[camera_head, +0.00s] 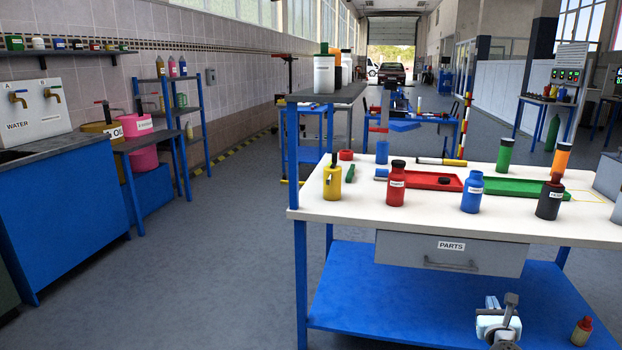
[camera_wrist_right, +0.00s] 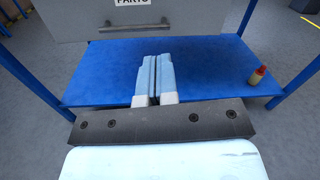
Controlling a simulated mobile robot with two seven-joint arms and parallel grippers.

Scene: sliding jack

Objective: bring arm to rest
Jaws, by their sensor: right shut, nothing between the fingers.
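My right gripper (camera_head: 500,318) is low in front of the workbench (camera_head: 345,207), below its PARTS drawer (camera_head: 450,257). In the right wrist view the fingers of my right gripper (camera_wrist_right: 153,80) lie side by side, shut with nothing between them. They point toward the blue lower shelf (camera_wrist_right: 90,70) of the bench and appear clear of it. The drawer shows at the top of the right wrist view and looks closed in the head view. My left gripper is in neither view.
On the bench stand a yellow bottle (camera_head: 332,182), a red bottle (camera_head: 396,187), a blue bottle (camera_head: 472,195) and a black bottle (camera_head: 549,200), near a red tray (camera_head: 425,180) and a green tray (camera_head: 510,188). Floor (camera_head: 220,270) left of the bench is clear.

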